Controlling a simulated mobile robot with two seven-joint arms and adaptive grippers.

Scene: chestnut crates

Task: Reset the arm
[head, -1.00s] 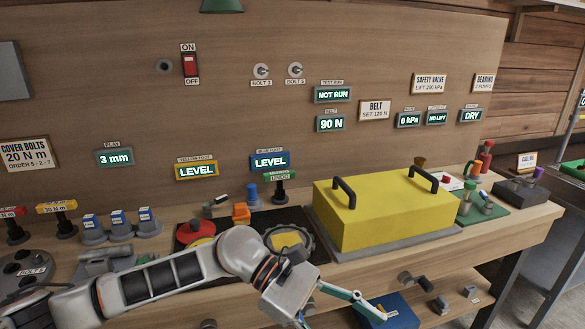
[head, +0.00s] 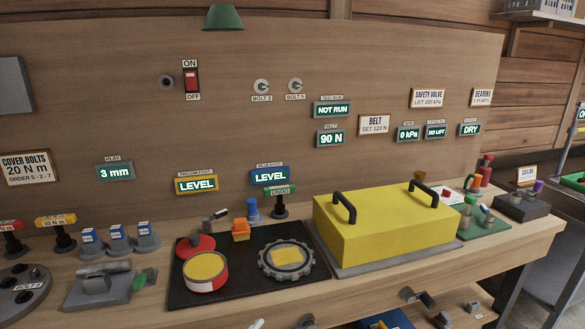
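Neither of my arms nor grippers shows in the head view now. The workbench (head: 230,318) carries a yellow box with two black handles (head: 385,228) on a grey base at right of centre. Left of it a black mat (head: 232,292) holds a round red part with a yellow face (head: 205,271), a grey toothed ring with a yellow centre (head: 286,259) and a small orange piece (head: 241,229). Whether my grippers hold anything is hidden.
A grey clamp-like fixture (head: 100,283) and several blue-labelled blocks stand at left. A green tray (head: 484,222) and a dark block (head: 520,206) stand at right. The back panel bears a red switch (head: 191,80) and lit displays. Small grey parts sit below the bench's front edge.

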